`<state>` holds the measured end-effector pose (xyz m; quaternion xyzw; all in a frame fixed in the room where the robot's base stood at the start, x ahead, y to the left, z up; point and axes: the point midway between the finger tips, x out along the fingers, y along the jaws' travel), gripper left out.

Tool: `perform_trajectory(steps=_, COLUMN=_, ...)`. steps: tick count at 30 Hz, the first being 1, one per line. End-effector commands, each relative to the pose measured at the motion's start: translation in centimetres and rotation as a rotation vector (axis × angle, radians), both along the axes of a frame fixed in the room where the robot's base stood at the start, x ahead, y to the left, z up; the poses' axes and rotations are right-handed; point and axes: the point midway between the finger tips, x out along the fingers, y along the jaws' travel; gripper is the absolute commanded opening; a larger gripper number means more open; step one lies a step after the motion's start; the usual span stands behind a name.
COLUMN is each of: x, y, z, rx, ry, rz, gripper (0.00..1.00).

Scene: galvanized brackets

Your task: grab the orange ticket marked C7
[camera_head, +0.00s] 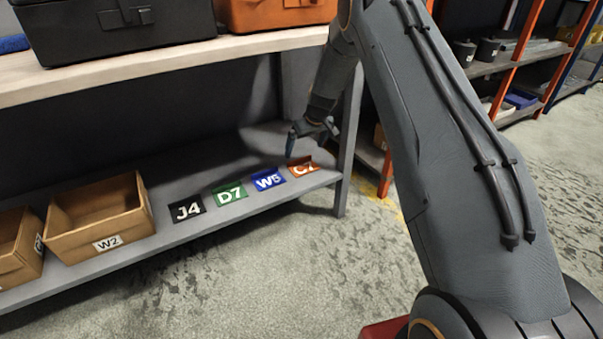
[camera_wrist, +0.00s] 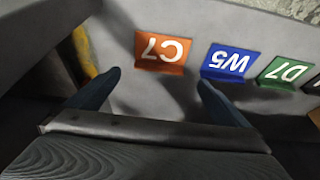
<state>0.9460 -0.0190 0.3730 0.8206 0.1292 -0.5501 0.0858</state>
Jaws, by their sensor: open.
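The orange ticket marked C7 (camera_head: 303,167) stands at the right end of a row of tickets on the lower shelf. In the wrist view the orange C7 ticket (camera_wrist: 162,50) appears upside down, beyond and between my fingertips. My gripper (camera_head: 306,133) is just above and behind the ticket in the head view. In the wrist view my gripper (camera_wrist: 158,80) is open, with its two fingers apart and nothing between them. The ticket's upper edge is close to the gripper in the head view. I cannot tell the exact gap.
Left of C7 stand the blue W5 (camera_head: 267,179), green D7 (camera_head: 230,194) and black J4 (camera_head: 187,208) tickets. A cardboard bin marked W2 (camera_head: 100,240) is further left. A shelf post (camera_head: 348,145) rises close to the right of C7. The upper shelf (camera_head: 180,62) overhangs the row.

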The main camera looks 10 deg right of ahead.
Motion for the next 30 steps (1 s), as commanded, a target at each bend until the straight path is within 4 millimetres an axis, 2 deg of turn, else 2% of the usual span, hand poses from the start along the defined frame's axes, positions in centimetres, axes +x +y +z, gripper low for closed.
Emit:
perform_trajectory(steps=7, x=1.1, y=0.2, z=-2.5, rx=0.000, ry=-0.002, rz=0.003, gripper=1.00)
perform_trajectory(steps=14, x=1.8, y=0.4, z=-3.7, rx=-0.001, ry=-0.003, rz=0.004, gripper=1.00)
perform_trajectory(steps=24, x=3.6, y=1.1, z=-7.5, rx=0.000, ry=-0.002, rz=0.003, gripper=1.00)
perform_trajectory(steps=30, x=3.6, y=1.1, z=-7.5, rx=0.000, ry=-0.003, rz=0.003, gripper=1.00)
